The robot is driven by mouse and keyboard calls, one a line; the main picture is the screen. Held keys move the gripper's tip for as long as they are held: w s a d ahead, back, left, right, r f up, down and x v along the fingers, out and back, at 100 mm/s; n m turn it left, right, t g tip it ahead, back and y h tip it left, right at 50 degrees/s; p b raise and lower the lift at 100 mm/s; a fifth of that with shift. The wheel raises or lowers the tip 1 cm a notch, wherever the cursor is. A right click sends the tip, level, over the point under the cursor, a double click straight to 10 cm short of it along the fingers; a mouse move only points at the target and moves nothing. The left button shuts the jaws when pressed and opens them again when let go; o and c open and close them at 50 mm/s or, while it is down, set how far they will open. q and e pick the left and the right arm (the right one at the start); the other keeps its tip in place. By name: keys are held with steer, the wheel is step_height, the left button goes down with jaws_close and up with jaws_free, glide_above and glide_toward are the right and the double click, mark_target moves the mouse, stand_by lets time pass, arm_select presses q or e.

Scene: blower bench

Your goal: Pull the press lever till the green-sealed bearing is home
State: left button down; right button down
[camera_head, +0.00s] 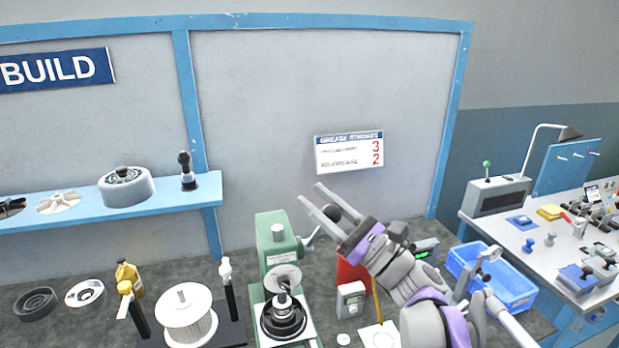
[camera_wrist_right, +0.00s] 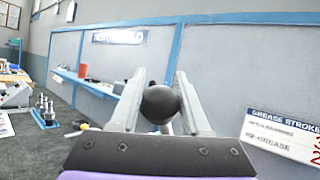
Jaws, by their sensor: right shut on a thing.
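The green press (camera_head: 275,236) stands on the bench at the bottom middle of the head view. Its pale lever (camera_head: 311,239) rises to the right and ends in a black ball knob (camera_head: 332,212). My right gripper (camera_head: 309,192) is shut on the knob, its fingers reaching past it up and left. The right wrist view shows the knob (camera_wrist_right: 160,102) between both fingers. Below the ram's round plate (camera_head: 284,277) is a dark round stack (camera_head: 284,317); I cannot make out a green seal or how deep the bearing sits. My left gripper is not in view.
A white spool (camera_head: 188,318) stands left of the press. A small grey meter (camera_head: 350,299) and a red object (camera_head: 352,271) stand close on its right. A blue crate (camera_head: 515,285) is further right. The wall behind carries a grease card (camera_head: 349,151).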

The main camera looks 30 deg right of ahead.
steer(key=s+a+f+b, duration=0.1)
steer(key=s+f+b, duration=0.1)
steer(key=s+f, duration=0.3)
steer(key=s+a+f+b, duration=0.1)
steer(key=s+f+b, duration=0.2)
steer(key=f, duration=0.7)
steer(key=s, duration=0.2)
steer(key=shift+s+a, duration=0.15)
steer(key=shift+s, duration=0.2)
steer(key=c, duration=1.4)
jaws_free()
steer(key=shift+s+a+r, duration=0.15)
steer(key=shift+r, duration=0.05)
steer(key=shift+o, duration=1.3)
steer(key=shift+a+r, duration=0.1)
steer(key=shift+a, duration=0.05)
steer(key=o, duration=0.8)
steer(key=shift+w, duration=0.2)
steer(key=shift+c, duration=0.2)
steer(key=shift+d, duration=0.2)
